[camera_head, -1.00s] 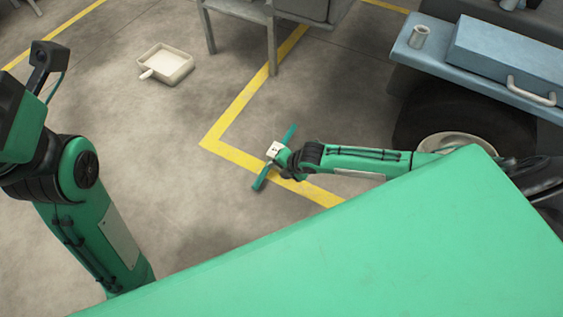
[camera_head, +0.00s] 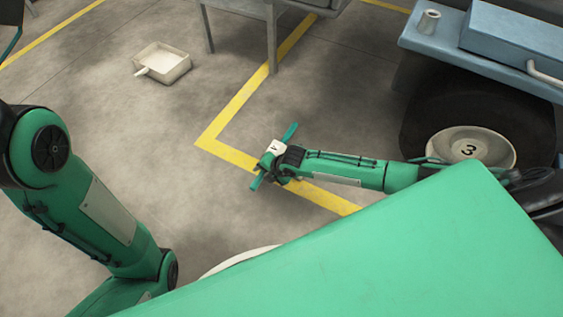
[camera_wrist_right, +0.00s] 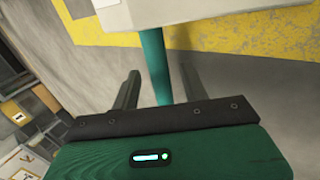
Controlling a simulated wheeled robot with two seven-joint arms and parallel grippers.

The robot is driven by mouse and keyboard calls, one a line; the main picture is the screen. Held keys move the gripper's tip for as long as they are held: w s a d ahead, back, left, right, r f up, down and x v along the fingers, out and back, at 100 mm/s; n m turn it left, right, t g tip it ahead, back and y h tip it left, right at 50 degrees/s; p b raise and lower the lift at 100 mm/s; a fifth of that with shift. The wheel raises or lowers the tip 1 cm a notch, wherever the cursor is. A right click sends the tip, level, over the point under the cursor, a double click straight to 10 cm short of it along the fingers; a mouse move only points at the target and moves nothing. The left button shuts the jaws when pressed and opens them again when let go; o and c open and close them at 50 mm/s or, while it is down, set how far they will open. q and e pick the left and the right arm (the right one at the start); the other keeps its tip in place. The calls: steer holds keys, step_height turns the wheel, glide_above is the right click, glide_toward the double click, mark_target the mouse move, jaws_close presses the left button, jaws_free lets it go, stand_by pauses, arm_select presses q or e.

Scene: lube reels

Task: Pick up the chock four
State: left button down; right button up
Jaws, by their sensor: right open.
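The chock, a pale block (camera_head: 277,147) with a small dark mark that I cannot read clearly, shows with a long green bar (camera_head: 290,132) by the yellow floor line. In the right wrist view the pale block (camera_wrist_right: 160,12) fills the top and the green bar (camera_wrist_right: 153,65) runs down from it. My right gripper (camera_head: 274,164) is at the chock and partly covers it. In the right wrist view my right gripper (camera_wrist_right: 160,88) is open, its fingers apart on either side of the bar. My left gripper is outside the frames.
A blue-grey vehicle step (camera_head: 420,45) and a wheel marked 3 (camera_head: 470,146) stand at the right. A cream tray (camera_head: 163,62) lies on the floor at the upper left. A grey stand (camera_head: 270,40) is at the top. Concrete floor between is clear.

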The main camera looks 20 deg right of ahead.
steer(key=shift+b+x, duration=0.35)
steer(key=shift+x, duration=0.55)
steer(key=shift+f, duration=0.2)
steer(key=shift+a, duration=0.1)
jaws_close()
steer(key=shift+w+r, duration=0.1)
steer(key=shift+r, duration=0.1)
